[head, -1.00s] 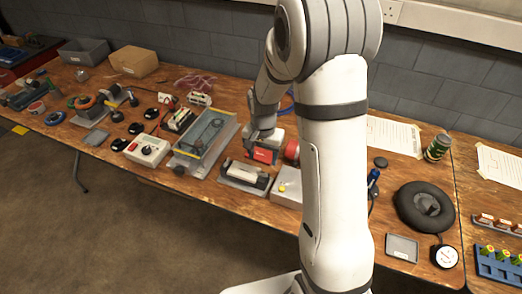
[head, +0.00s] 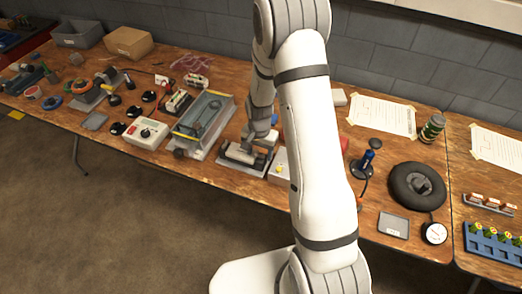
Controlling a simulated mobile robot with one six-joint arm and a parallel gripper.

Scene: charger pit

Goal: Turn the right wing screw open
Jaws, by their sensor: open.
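My gripper (head: 261,137) is low over the table, just left of my forearm, at the right end of a small pale-and-black unit on a grey base plate (head: 228,163). The gripper is open. Its fingers hide the right end of the unit. I cannot make out a wing screw there, nor tell whether the fingers touch or straddle one.
Left of the unit stands a long clear-topped box (head: 204,117), then a white-and-red control box (head: 149,132). A pale box (head: 280,165) sits close right, partly behind my arm. A black wheel (head: 403,190) and gauge (head: 435,234) lie farther right.

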